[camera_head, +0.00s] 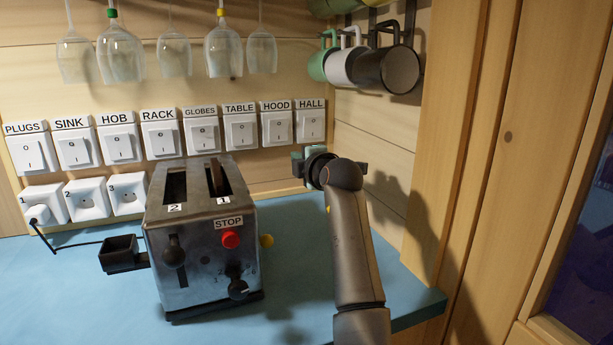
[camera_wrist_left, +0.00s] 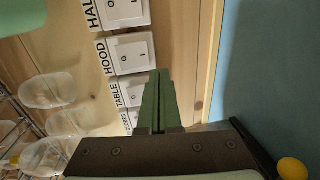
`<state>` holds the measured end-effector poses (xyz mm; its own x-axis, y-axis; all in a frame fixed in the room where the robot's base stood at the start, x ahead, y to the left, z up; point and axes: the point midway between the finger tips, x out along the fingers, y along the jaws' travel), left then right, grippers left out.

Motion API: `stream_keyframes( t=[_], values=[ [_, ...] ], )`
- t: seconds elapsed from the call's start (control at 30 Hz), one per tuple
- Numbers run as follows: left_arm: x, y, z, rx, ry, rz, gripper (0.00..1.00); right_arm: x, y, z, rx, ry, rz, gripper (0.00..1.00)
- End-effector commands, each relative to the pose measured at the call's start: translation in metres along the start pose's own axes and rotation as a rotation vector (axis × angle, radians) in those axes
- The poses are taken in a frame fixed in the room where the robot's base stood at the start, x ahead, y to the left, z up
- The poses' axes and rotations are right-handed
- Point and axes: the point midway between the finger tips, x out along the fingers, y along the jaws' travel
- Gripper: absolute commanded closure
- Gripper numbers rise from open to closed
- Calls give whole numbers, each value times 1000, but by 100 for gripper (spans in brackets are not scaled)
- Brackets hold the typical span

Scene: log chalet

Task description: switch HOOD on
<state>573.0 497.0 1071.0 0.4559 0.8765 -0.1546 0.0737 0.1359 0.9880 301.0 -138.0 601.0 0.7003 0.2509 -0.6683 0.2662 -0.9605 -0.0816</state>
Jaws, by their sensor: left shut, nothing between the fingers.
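The HOOD switch (camera_head: 277,129) is a white rocker switch on the wooden wall, second from the right in the labelled row, between TABLE (camera_head: 240,131) and HALL (camera_head: 310,126). It also shows in the left wrist view (camera_wrist_left: 129,53). I cannot tell which way its rocker is tilted. My left gripper (camera_head: 314,156) is in front of the wall, low and to the right of the HOOD switch in the head view. In the left wrist view its green fingers (camera_wrist_left: 160,78) are shut and empty, with their tips appearing near the HOOD switch's lower edge. Contact is not visible.
A metal toaster (camera_head: 200,245) stands on the blue counter (camera_head: 300,285), left of my left arm. Several other labelled switches and sockets line the wall. Glasses (camera_head: 222,52) hang above, and mugs (camera_head: 388,68) hang at upper right beside a wooden post (camera_head: 455,130).

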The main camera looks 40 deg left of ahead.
Motion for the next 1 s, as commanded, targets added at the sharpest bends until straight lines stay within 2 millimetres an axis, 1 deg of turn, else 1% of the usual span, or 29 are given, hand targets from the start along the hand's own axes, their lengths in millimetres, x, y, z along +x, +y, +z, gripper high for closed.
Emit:
stream_keyframes(
  t=[0.03, 0.1, 0.2, 0.3, 0.47, 1.0],
  values=[
    [-10, -7, 2, -3, -4, 2, 100, 4, 1, 4, -1, 3, 1, 100],
    [-21, -10, 1, -3, -3, 0, 100, 4, 2, 5, -1, 6, 3, 100],
    [-32, -12, 1, -1, -2, 1, 100, 5, 5, 9, -5, 2, 8, 100],
    [-38, -13, 1, -1, -2, 0, 100, 5, 8, 13, -7, -7, 12, 100],
    [-40, -12, 0, -1, -1, 1, 100, 3, 9, 15, -9, -12, 13, 100],
    [-39, -11, 2, 7, -12, 8, 100, 4, 5, 10, -6, 0, 7, 100]
  ],
)
